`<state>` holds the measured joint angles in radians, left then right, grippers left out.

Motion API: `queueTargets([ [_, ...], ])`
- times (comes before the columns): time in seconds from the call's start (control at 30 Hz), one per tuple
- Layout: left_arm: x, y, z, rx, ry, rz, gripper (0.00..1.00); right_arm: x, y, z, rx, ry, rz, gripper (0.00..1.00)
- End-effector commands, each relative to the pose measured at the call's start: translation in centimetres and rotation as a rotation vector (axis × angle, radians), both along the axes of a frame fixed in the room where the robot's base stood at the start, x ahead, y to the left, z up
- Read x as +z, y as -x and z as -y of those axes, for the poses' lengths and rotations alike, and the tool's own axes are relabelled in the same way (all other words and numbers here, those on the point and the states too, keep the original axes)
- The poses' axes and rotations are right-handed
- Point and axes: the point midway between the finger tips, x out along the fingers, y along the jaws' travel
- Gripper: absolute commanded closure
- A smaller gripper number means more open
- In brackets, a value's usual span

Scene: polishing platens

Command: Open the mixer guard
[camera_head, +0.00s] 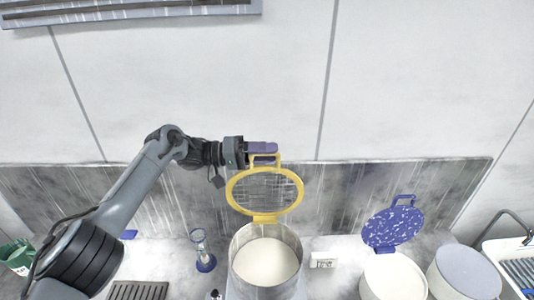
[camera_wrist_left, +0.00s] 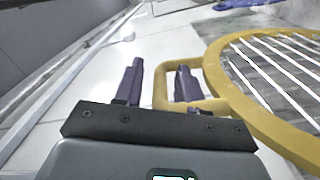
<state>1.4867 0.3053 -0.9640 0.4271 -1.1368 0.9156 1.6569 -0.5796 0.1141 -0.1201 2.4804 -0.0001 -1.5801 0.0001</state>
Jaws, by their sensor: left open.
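The mixer guard (camera_head: 265,188) is a yellow ring with a wire grille and a squared loop handle. It stands raised, nearly upright, at the back rim of the steel mixer bowl (camera_head: 267,262), which holds a pale cream mass. My left gripper (camera_head: 264,147) is at the top of the guard, by its handle. In the left wrist view the two purple fingers of the gripper (camera_wrist_left: 158,68) are apart. The handle (camera_wrist_left: 163,84) of the guard lies at the right finger, which shows within the loop; contact is not clear. My right gripper is not in view.
A pot with a raised blue speckled lid (camera_head: 392,227) stands to the right, with a closed white round container (camera_head: 468,268) beside it. A small white label block (camera_head: 323,260) and a blue-based glass (camera_head: 204,255) flank the bowl. A sink (camera_head: 515,262) is far right.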

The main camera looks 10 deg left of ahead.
Motion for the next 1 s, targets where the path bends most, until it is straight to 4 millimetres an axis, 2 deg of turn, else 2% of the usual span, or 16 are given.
queueTargets([
  [0.6,-0.1,1.9,-8.9,0.004,-0.001,0.002,0.6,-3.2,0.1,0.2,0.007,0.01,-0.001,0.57],
  [0.8,0.0,2.2,-10.2,0.002,0.0,0.001,0.6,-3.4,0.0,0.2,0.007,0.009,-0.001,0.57],
  [1.0,0.0,2.2,-10.3,0.001,0.0,0.0,0.6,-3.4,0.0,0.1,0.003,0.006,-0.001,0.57],
])
